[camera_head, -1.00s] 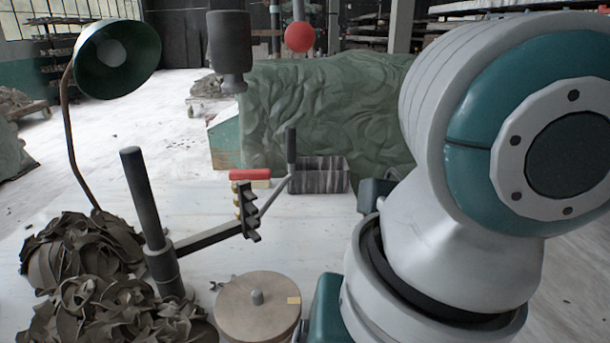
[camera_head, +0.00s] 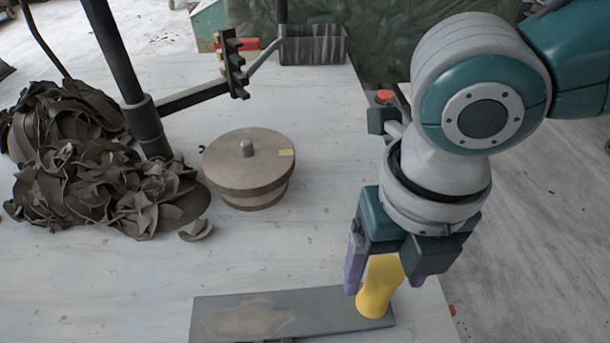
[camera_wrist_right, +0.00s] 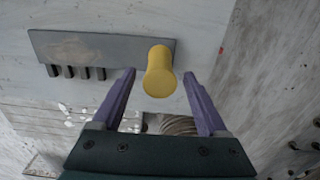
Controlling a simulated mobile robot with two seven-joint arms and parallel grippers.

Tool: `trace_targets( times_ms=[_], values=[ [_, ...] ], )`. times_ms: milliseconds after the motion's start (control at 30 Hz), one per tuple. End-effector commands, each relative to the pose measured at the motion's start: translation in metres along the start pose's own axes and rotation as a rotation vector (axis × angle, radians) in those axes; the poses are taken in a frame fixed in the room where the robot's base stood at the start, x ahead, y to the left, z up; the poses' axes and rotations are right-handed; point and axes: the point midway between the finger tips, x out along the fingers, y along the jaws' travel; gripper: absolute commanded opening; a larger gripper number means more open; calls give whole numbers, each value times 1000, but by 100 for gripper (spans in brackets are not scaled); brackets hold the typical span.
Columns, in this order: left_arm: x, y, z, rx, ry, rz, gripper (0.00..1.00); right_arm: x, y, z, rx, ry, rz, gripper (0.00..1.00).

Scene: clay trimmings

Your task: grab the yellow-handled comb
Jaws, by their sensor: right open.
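The comb is a flat grey bar (camera_head: 250,315) with a yellow handle (camera_head: 377,290) standing up from its right end. It lies near the front edge of the table. In the wrist view the bar (camera_wrist_right: 95,46) shows several dark teeth along its lower side, and the yellow handle (camera_wrist_right: 159,72) points toward the camera. My right gripper (camera_head: 383,287) is open, its purple fingers pointing down over the handle. In the wrist view the handle appears between the fingertips (camera_wrist_right: 161,76); I see no contact. My left gripper is out of view.
A round clay-coloured turntable (camera_head: 249,165) stands mid-table. A heap of brown trimmings (camera_head: 100,185) lies left beside a dark post (camera_head: 120,70), whose arm carries a toothed piece (camera_head: 234,64). A striped box (camera_head: 313,46) is at the back. The table's right edge is close to my arm.

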Motion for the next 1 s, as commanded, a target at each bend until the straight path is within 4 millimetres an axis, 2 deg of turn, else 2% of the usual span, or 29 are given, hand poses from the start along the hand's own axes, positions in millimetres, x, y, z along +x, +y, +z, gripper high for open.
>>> trace_targets(
  times_ms=[100,300,1000],
  values=[
    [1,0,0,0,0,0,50,8,0,0,0,-1,0,76],
    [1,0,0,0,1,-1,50,8,0,0,0,-1,0,76],
    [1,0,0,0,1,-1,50,7,0,0,0,-1,0,0]
  ],
)
